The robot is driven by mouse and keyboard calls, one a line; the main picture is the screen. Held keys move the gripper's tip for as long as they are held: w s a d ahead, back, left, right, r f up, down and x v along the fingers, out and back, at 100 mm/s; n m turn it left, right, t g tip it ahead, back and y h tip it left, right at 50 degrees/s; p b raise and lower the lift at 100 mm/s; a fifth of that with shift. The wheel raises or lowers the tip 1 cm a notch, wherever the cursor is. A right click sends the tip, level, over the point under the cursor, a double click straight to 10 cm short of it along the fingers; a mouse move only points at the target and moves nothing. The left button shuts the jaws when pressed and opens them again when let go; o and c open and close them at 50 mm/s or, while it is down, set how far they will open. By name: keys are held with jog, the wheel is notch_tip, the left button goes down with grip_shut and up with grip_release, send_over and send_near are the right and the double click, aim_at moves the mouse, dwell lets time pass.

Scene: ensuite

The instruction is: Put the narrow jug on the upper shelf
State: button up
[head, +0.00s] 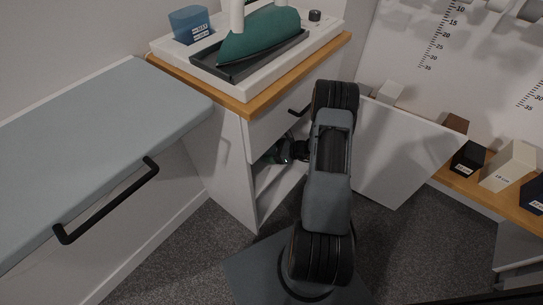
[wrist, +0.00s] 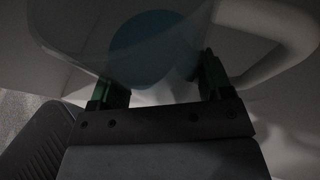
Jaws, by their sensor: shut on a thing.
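The jug (wrist: 150,45) is a pale, see-through vessel with a blue round patch and a thick, light handle (wrist: 275,35) on its right side in the wrist view. My gripper (wrist: 160,82) is shut on it, with a green-padded finger on each side. In the head view my gripper (head: 274,154) reaches into the open cabinet (head: 230,165) below the drawer; the jug cannot be made out there. The shelves inside are mostly hidden by the cabinet side and my arm, so I cannot tell whether the jug touches one.
The cabinet door (head: 400,150) stands open to the right of my arm. A green iron (head: 260,38) and a blue container (head: 190,24) are on top. A padded bench (head: 100,130) is at left. Several labelled blocks (head: 508,165) line a ledge at right.

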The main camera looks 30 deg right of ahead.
jog(key=shift+f, duration=1.05)
jog(key=shift+f+b, duration=0.15)
jog(key=shift+b, duration=0.15)
jog(key=shift+f, duration=0.1)
jog(key=o, duration=1.1)
